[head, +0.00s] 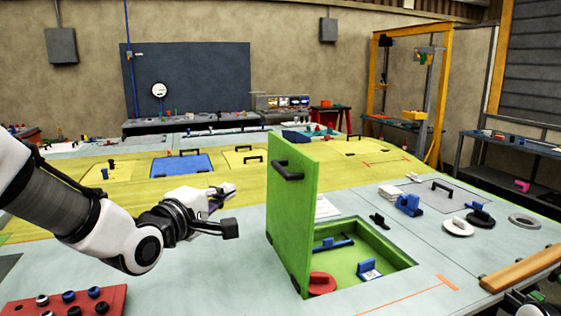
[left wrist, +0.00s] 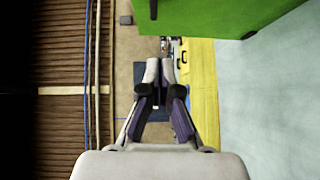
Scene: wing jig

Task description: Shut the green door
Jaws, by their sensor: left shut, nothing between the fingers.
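The green door (head: 292,208) stands upright, open, hinged along the edge of a green-lined recess (head: 378,248) in the work surface. A dark handle (head: 288,172) sits near the top of the door face turned to my left arm. My left gripper (head: 232,208) is to the left of the door, apart from it, shut and empty. In the left wrist view the shut fingers (left wrist: 160,68) point ahead, with the green door (left wrist: 215,15) at the upper right.
Inside the recess are a blue-handled tool (head: 333,244) and a blue block with a white label (head: 369,270). A red round piece (head: 322,283) lies by the door's foot. A red tray (head: 68,302) stands front left. An orange bar (head: 522,267) lies at the right.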

